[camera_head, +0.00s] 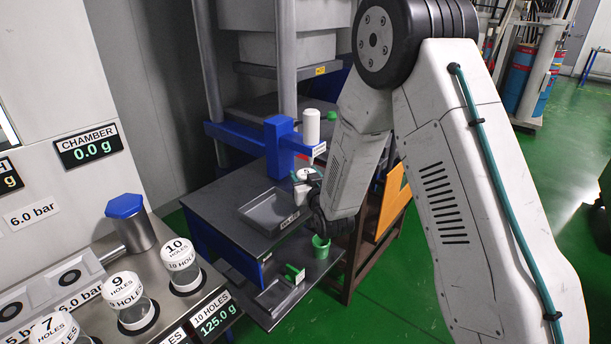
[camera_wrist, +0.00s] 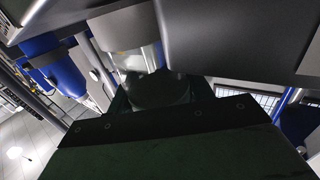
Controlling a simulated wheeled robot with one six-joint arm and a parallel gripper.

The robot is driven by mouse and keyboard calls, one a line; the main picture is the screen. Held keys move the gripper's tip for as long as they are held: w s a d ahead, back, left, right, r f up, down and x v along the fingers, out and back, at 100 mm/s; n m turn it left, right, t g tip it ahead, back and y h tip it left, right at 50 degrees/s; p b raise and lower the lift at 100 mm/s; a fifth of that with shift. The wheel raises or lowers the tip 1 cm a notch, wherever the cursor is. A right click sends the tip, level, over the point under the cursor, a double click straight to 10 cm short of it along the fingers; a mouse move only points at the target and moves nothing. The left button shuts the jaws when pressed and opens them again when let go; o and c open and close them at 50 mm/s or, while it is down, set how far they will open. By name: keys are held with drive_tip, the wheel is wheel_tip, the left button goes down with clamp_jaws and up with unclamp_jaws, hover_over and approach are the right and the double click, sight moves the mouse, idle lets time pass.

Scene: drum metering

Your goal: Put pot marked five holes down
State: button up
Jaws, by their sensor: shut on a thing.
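My gripper (camera_head: 308,192) is at the end of my lowered arm, by the right side of the dark bench. It is shut on a small white-topped pot (camera_head: 303,175), held near the right edge of a shallow grey tray (camera_head: 246,208). The mark on this pot is too small to read, so I cannot tell whether it says five holes. In the wrist view a clear-walled pot (camera_wrist: 137,57) shows between the dark fingers of my gripper (camera_wrist: 155,92). The fingers hide its lower part, and I cannot tell whether it touches anything beneath.
Lidded pots marked 10 (camera_head: 180,262), 9 (camera_head: 128,300) and 7 (camera_head: 60,330) stand at left. A blue-capped steel cylinder (camera_head: 130,228) is behind them. A blue stand (camera_head: 278,150) with a white cylinder (camera_head: 311,126) rises behind the tray. A green cup (camera_head: 321,247) is below my gripper.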

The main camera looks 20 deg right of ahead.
drive_tip(key=shift+f, duration=0.15)
drive_tip(key=o, duration=1.1)
drive_tip(key=shift+d+r, duration=0.1)
drive_tip(key=shift+r, duration=0.1)
drive_tip(key=s, duration=1.2)
drive_tip(key=shift+d, duration=0.4)
